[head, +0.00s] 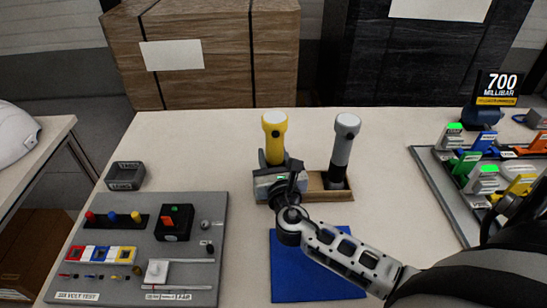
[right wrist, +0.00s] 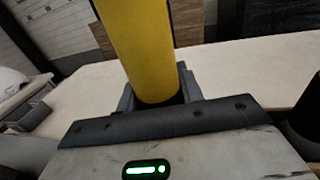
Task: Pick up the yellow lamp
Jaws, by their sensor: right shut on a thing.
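The yellow lamp (head: 274,132) stands upright at the middle of the table, its round head at the top. My right gripper (head: 272,168) is shut on its lower part. In the right wrist view the yellow lamp (right wrist: 143,50) rises between the fingers of my right gripper (right wrist: 158,98). The gripper hides the lamp's lower end, so I cannot tell whether it rests in the wooden holder (head: 318,195). My left gripper is not in view.
A grey lamp (head: 343,150) stands upright in the holder, close to the right. A blue mat (head: 300,285) lies in front, partly under my right arm. A grey test board (head: 130,270) and a small dark bin (head: 125,176) are left. A tray of coloured parts (head: 437,190) is right.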

